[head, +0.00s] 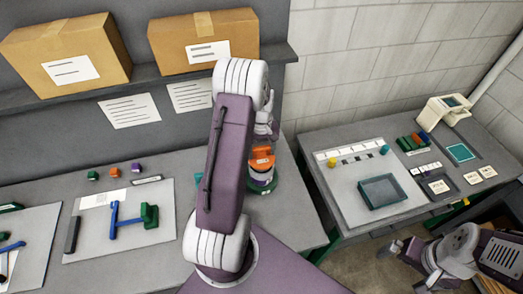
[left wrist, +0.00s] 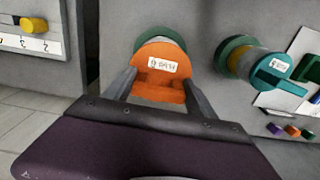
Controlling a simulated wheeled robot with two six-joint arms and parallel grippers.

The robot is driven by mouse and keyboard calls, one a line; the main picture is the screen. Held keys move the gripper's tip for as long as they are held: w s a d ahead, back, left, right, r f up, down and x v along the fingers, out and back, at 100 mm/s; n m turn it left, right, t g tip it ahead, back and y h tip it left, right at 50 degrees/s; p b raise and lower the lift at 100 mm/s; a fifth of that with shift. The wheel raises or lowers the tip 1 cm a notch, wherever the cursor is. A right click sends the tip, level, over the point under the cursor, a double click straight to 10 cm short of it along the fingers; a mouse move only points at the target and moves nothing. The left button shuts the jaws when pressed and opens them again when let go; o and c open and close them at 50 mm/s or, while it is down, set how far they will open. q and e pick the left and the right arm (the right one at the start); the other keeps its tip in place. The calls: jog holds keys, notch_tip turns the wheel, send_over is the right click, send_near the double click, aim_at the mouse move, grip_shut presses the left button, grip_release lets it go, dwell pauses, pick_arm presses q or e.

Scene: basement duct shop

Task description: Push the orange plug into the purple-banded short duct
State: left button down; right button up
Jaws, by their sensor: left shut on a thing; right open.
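The orange plug (head: 262,155) sits at the top of a short upright duct (head: 262,178) with a purple band and a green base, right of my left arm in the head view. In the left wrist view the plug (left wrist: 160,72) shows its labelled orange face between the two fingers of my left gripper (left wrist: 160,92), which is shut on it. A green base edge shows behind it; the duct's body is mostly hidden there. I cannot tell how deep the plug sits. My right gripper (head: 392,250) is open and empty, low at the right.
A second duct with a teal plug (left wrist: 272,74) stands nearby in the left wrist view. A board with blue and green tools (head: 120,220) lies left on the bench. Boxes (head: 205,40) fill the shelf behind. A side table (head: 345,205) holds a teal tray (head: 384,192).

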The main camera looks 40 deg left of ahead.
aim_at(262, 157)
pick_arm(q)
jog(key=shift+f+b, duration=0.9)
jog(key=shift+f, duration=0.5)
jog(key=shift+c, duration=1)
grip_release()
notch_tip(262, 157, up, 8)
jog(key=shift+r+b, duration=0.1)
jog(key=shift+b, duration=0.9)
jog(key=shift+r, duration=0.45)
